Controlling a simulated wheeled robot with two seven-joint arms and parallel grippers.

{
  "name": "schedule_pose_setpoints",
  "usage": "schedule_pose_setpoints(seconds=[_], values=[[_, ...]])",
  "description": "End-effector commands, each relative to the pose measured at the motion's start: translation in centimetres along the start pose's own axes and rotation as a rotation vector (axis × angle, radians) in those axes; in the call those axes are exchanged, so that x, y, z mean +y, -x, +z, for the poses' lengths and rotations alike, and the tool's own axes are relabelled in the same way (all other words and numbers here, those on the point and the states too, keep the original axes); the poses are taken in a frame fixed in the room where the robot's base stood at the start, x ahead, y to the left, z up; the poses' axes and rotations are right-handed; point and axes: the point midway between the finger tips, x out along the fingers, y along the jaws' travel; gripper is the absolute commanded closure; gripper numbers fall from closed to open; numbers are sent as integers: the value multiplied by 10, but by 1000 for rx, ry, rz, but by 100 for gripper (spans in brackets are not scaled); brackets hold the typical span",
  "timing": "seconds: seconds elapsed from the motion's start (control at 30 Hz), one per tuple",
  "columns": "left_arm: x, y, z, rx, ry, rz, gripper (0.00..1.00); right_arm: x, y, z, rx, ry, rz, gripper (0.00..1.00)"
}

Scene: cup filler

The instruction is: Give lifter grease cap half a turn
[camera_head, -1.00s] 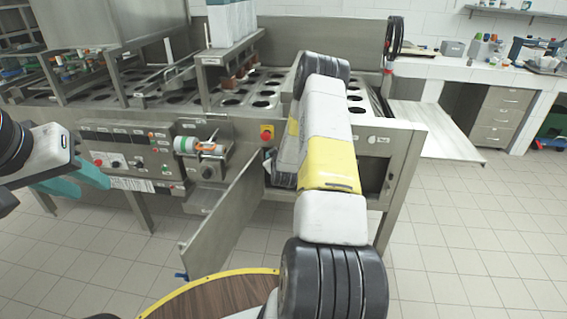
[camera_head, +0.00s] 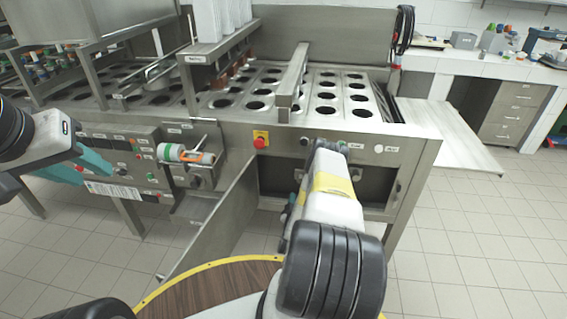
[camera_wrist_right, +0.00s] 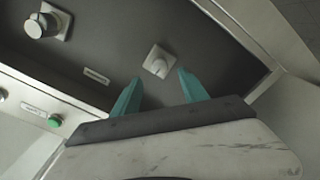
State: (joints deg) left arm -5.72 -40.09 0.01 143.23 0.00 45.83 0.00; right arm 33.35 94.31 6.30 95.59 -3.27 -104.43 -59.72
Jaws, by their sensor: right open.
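In the right wrist view, a pale cap on a square plate (camera_wrist_right: 158,62) sits on the dark wall inside the opened compartment. My right gripper (camera_wrist_right: 160,76) is open, its teal fingers pointing at this cap, one to each side and apparently short of it. A second, rounder cap (camera_wrist_right: 40,26) on a square plate is at upper left. A small label (camera_wrist_right: 97,76) lies between them, too blurred to read, so I cannot tell which cap is the lifter's. My left gripper (camera_head: 98,168) is at the left edge, partly seen.
The open metal door (camera_head: 215,230) stands left of my right arm. A red emergency button (camera_head: 261,140) is above the compartment opening.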

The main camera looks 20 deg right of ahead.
Motion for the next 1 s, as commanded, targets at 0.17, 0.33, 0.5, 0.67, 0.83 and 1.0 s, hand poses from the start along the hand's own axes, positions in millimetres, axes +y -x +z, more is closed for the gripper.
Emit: schedule_pose_setpoints(seconds=[0.17,0.33,0.5,0.67,0.83,1.0], values=[[0,0,0,1,0,0,64,1,-20,0,0,-1,4,48],[0,0,0,0,0,0,64,1,-48,0,0,-1,4,48],[0,0,0,0,0,0,64,0,-69,0,0,-1,2,48],[0,0,0,0,0,0,64,0,-76,0,-1,0,0,48],[0,0,0,0,0,0,64,0,-76,0,-1,0,-1,48],[0,0,0,0,0,0,64,0,-76,0,-1,0,-1,72]])
